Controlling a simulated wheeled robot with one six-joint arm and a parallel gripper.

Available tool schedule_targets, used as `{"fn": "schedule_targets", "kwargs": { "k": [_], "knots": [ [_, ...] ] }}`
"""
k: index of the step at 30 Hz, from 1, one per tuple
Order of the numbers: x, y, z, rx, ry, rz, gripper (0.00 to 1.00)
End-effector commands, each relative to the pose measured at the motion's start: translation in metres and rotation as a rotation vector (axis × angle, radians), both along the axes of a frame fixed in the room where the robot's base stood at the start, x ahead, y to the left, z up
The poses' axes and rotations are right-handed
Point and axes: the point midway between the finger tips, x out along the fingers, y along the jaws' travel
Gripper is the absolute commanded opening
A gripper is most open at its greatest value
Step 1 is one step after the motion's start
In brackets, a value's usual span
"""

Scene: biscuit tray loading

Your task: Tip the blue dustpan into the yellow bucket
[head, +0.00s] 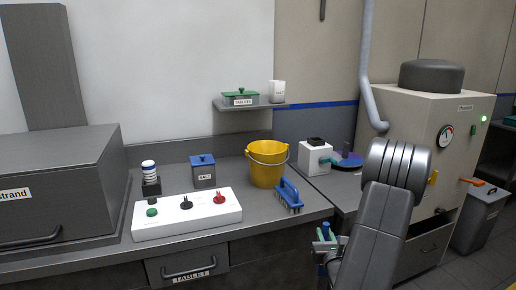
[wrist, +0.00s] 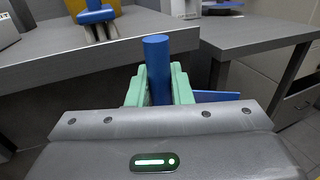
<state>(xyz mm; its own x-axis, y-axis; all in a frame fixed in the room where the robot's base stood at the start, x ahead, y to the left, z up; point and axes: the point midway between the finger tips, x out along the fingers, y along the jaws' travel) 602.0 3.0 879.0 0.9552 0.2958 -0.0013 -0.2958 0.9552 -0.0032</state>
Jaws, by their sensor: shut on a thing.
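The yellow bucket (head: 267,170) stands upright on the grey counter near its right end, its wire handle hanging across the front. Part of it shows at the top of the wrist view (wrist: 75,6). My gripper (wrist: 159,88) has green fingers shut on the blue handle of the dustpan (wrist: 157,60). A flat blue part of the dustpan (wrist: 220,97) shows to the right of the fingers; the rest is hidden. In the head view my gripper (head: 325,246) is low, in front of the counter edge, apart from the bucket and mostly hidden by my arm.
A blue scrubbing brush (head: 289,194) lies at the counter's front edge, just right of the bucket. A white control box (head: 187,216) and a salt tin (head: 203,172) stand to the left. A shelf (head: 248,106) hangs above.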

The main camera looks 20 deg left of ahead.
Motion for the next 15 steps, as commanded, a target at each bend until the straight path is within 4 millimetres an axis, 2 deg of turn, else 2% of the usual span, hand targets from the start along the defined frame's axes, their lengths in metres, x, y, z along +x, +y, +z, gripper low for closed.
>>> {"fn": "schedule_targets", "kwargs": {
  "k": [1,9,15],
  "knots": [
    [0.000,0.000,0.010,0.000,-0.002,-0.001,0.00],
    [0.000,0.000,0.032,0.000,-0.002,0.000,0.00],
    [0.000,0.000,0.058,0.000,-0.002,0.000,0.00]
  ]
}}
